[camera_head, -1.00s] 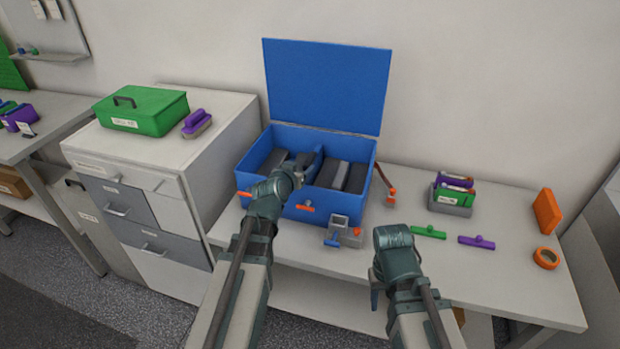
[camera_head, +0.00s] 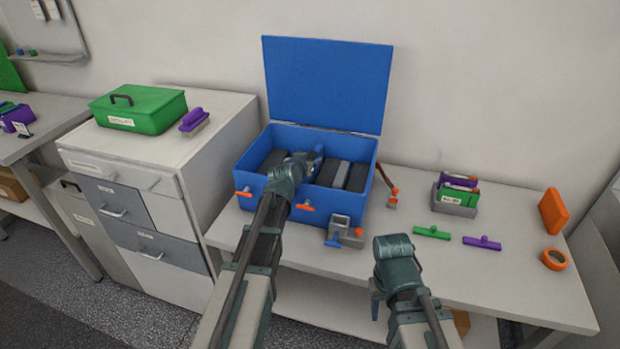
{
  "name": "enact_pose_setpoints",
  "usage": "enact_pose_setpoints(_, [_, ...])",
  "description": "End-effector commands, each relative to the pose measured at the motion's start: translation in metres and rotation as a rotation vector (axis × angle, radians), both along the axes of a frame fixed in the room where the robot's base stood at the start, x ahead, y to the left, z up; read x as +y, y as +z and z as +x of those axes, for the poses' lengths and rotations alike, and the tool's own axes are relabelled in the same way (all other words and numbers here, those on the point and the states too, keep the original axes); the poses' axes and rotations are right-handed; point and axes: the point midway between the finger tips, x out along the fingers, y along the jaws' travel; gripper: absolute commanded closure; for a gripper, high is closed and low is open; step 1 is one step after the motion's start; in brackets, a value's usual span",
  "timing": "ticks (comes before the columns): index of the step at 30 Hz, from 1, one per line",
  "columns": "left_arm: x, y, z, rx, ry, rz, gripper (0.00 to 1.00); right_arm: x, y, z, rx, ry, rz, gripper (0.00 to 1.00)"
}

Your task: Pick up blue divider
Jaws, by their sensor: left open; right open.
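A blue box (camera_head: 352,208) stands on the table with its lid (camera_head: 327,85) raised. The blue divider (camera_head: 318,160) stands inside it, between dark grey blocks on the left and right, and is partly hidden by my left gripper. My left gripper (camera_head: 304,160) is open and reaches over the front wall, right at the divider. Its fingertips are small and partly hidden by my wrist, so contact cannot be made out. My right gripper (camera_head: 375,300) is open and empty, low in front of the table edge.
Dark grey blocks (camera_head: 340,174) fill the box beside the divider. Orange latches (camera_head: 306,207) are on its front. A grey and blue device (camera_head: 344,232) stands before it. A grey holder (camera_head: 455,208), green (camera_head: 432,232) and purple (camera_head: 482,243) pieces, and orange tape (camera_head: 555,259) lie to the right.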

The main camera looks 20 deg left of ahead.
Motion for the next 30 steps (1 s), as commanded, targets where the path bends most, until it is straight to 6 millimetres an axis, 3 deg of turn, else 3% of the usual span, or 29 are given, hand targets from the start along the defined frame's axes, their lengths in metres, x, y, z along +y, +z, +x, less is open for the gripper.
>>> enact_pose_setpoints(4, [0.0, 0.0008, -0.0011, 0.0, 0.0, 0.0, 0.36, 0.0, 0.0008, 0.0, 0.0, 0.0, 0.0, 0.5])
enact_pose_setpoints(15, [0.0002, 0.0009, -0.0013, 0.0, 0.0, -0.001, 1.0, 0.0, 0.0008, 0.0, 0.0, 0.0, 0.0, 0.5])
enact_pose_setpoints(30, [0.0003, 0.0009, -0.0013, 0.0, 0.0, -0.001, 1.0, 0.0, 0.0008, 0.0, 0.0, 0.0, 0.0, 0.5])
